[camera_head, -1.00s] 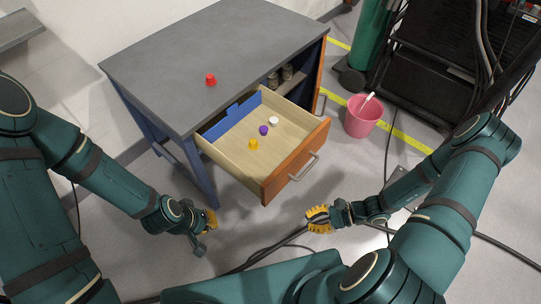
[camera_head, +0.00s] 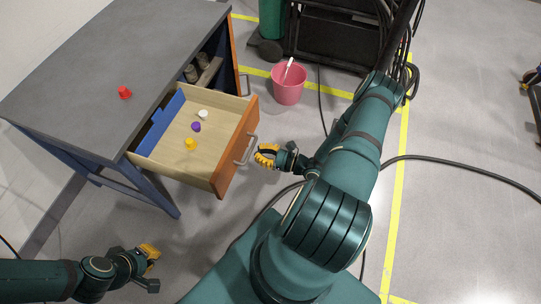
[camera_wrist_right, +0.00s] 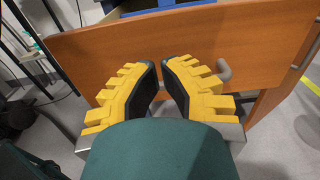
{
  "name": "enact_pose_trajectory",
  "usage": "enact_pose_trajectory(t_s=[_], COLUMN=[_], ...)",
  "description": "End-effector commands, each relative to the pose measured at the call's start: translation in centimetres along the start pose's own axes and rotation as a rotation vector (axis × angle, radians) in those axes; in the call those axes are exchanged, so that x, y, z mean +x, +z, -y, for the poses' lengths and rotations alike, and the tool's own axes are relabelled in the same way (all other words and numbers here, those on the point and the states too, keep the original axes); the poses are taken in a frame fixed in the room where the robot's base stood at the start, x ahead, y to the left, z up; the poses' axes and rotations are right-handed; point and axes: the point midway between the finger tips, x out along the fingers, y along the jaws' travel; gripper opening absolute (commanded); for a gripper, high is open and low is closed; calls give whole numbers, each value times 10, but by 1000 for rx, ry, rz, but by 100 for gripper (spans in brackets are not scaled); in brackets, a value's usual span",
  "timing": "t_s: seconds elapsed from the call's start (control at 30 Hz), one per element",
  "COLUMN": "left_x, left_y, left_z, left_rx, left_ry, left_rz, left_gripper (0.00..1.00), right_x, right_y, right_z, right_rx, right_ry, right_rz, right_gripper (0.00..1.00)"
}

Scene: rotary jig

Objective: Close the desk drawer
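The desk (camera_head: 95,75) has a grey top, and its drawer (camera_head: 170,160) is pulled far out. The drawer's orange-brown front (camera_head: 238,145) carries a grey bar handle (camera_head: 246,150). In the right wrist view the fingers (camera_wrist_right: 160,68) point at the front panel (camera_wrist_right: 210,40), and the handle (camera_wrist_right: 225,70) shows partly behind the right finger; contact cannot be told. My left gripper (camera_head: 152,268) is open and empty, low at the lower left, away from the drawer.
Inside the drawer lie a white (camera_head: 203,114), a purple (camera_head: 196,127) and a yellow piece (camera_head: 190,144). A red piece (camera_head: 125,92) stands on the desk top. A pink bucket (camera_head: 289,85) stands on the floor behind my right gripper. Cables cross the floor at right.

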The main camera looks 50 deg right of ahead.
Motion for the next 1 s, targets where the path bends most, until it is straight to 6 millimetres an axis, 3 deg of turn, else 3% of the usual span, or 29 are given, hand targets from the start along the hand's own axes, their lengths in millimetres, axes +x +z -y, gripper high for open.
enact_pose_trajectory(t_s=[0.2,0.4,1.0], left_x=[3,5,5], left_y=[1,2,2], left_z=[1,2,2], left_rx=[1,1,1], left_ry=[0,0,0], left_rz=[3,4,5], left_gripper=[0,0,0], right_x=[41,64,71], right_y=[-1,-1,0], right_z=[-1,0,0], right_rx=[-1,-2,-2], right_ry=[4,2,2], right_rz=[0,-1,-1], right_gripper=[0,0,0])
